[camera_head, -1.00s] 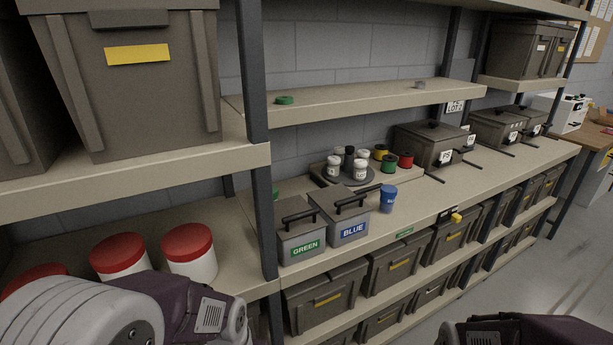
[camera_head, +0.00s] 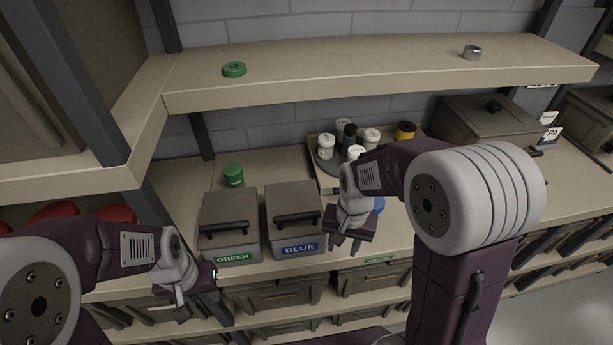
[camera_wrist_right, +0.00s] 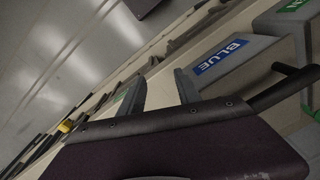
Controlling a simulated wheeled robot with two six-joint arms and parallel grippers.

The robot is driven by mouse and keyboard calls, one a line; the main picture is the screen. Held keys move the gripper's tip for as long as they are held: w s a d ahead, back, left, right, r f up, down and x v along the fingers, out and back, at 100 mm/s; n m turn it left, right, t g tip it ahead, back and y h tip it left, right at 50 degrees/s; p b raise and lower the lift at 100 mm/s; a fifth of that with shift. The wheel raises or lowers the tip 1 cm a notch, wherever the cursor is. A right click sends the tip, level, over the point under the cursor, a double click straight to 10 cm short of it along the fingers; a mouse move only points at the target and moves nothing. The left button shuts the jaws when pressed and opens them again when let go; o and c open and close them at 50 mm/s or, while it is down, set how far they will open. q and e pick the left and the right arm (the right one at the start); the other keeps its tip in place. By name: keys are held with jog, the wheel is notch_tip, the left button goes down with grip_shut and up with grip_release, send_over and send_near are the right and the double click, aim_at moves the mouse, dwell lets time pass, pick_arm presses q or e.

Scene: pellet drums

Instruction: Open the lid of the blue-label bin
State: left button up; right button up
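The blue-label bin (camera_head: 294,215) is a grey box with a closed lid and a black bar handle (camera_head: 296,217). It stands on the shelf counter, right of the green-label bin (camera_head: 230,222). In the right wrist view, its blue label (camera_wrist_right: 220,56) and front face show tilted. My right gripper (camera_head: 345,243) is just right of the blue-label bin, apart from its handle. The right wrist view shows its two fingers (camera_wrist_right: 160,92) spread with nothing between them. My left gripper (camera_head: 172,310) hangs low, in front and left of the green-label bin; its finger opening is unclear.
A blue cup (camera_head: 378,205) is partly hidden behind my right wrist. A tray (camera_head: 326,180) with several small jars stands behind it. A green-lidded item (camera_head: 233,175) sits behind the green bin. An upper shelf (camera_head: 370,75) overhangs the back of the counter.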

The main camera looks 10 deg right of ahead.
jog(key=w+a+r+m+p, duration=0.1)
jog(key=w+r+m+p, duration=0.15)
jog(key=r, duration=0.25)
jog(key=w+a+r+m+p, duration=0.1)
jog(key=w+a+r+p, duration=0.15)
jog(key=r, duration=0.35)
jog(key=m+g+p, duration=0.3)
jog(key=m, duration=0.7)
send_near(297, 214)
jog(key=p+x, duration=0.2)
jog(key=x, duration=0.6)
jog(key=shift+r+p, duration=0.1)
jog(key=shift+p, duration=0.2)
jog(key=shift+f, duration=0.3)
pick_arm(q)
notch_tip(297, 214, up, 15)
jog(key=a, duration=0.1)
jog(key=shift+s+f, duration=0.2)
jog(key=shift+s, duration=0.1)
pick_arm(e)
jog(key=shift+s+a, duration=0.1)
pick_arm(q)
jog(key=shift+a, duration=0.1)
pick_arm(e)
jog(key=shift+c, duration=0.3)
grip_shut()
